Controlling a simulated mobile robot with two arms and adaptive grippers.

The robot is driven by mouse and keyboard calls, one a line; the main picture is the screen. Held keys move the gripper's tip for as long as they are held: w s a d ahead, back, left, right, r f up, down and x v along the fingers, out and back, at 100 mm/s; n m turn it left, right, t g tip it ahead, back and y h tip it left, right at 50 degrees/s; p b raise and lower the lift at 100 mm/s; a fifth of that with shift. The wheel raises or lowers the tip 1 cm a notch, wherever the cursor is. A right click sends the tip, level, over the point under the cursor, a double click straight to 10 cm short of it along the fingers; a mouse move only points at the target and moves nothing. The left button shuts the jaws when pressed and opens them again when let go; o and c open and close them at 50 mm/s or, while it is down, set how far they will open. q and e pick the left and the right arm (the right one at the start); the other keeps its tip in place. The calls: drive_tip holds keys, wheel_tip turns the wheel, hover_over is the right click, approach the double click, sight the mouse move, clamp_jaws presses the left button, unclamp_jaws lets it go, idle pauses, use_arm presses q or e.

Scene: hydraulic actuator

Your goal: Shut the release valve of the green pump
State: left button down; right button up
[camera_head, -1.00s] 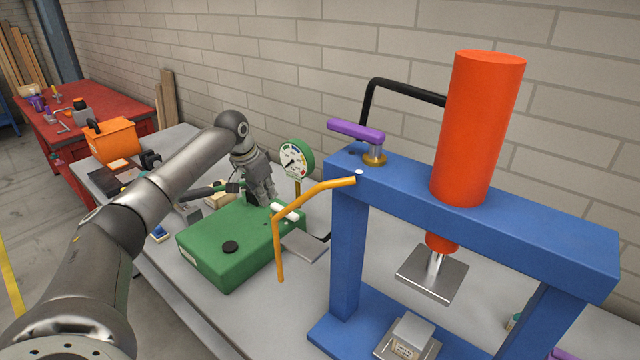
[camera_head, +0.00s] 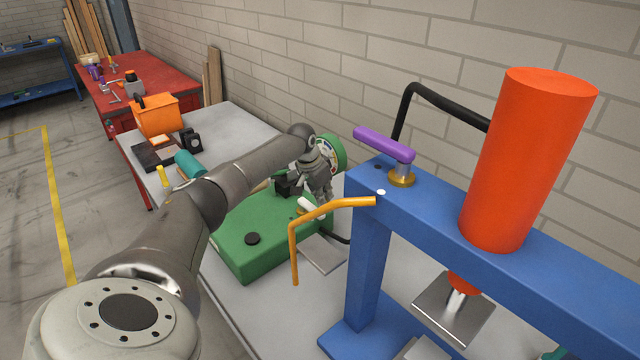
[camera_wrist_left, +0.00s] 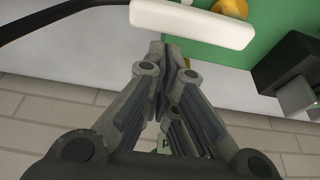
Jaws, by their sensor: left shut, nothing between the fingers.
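The green pump (camera_head: 268,246) sits on the grey table, with a black round cap on top. Its release valve is a white bar handle (camera_head: 304,203) on a brass stem at the pump's far right edge. In the left wrist view the white handle (camera_wrist_left: 192,23) lies across the top, just beyond my fingertips, with the brass stem (camera_wrist_left: 233,8) partly behind it. My left gripper (camera_head: 323,207) is shut and empty, pointing down beside the handle. A small gap seems to separate them; contact is unclear. My right gripper is not in view.
A pressure gauge (camera_head: 337,152) stands behind my left gripper, partly hidden. The blue press frame (camera_head: 368,265) with a purple lever (camera_head: 384,144) and red cylinder (camera_head: 525,165) stands right. A brick wall is behind.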

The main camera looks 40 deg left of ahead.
use_arm(q)
drive_tip(key=shift+w+f, duration=0.1)
drive_tip(key=shift+f, duration=0.6)
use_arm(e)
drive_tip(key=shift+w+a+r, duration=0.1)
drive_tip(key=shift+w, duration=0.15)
use_arm(q)
drive_tip(key=shift+m, duration=0.3)
